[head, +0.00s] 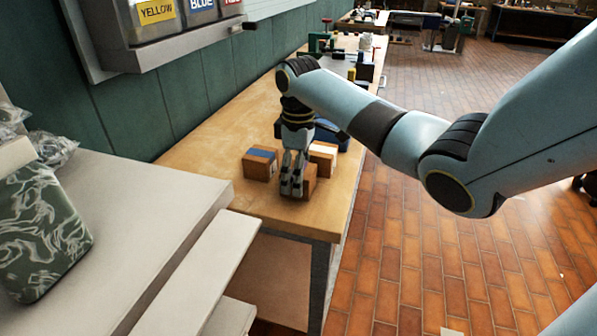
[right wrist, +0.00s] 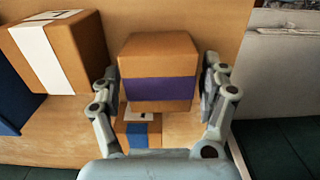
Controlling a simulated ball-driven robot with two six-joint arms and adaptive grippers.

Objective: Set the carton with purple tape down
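The carton with purple tape (right wrist: 160,88) is a brown box with a purple band, between the two fingers of my right gripper (right wrist: 161,72) in the right wrist view. My left gripper is not in view.
A carton with blue tape (head: 260,163) stands just left of the gripper, and a carton with white tape (head: 322,158) just behind it. A dark blue bin (head: 325,134) lies farther back. The table's left part is clear. A patterned green box (head: 40,235) sits at the left.

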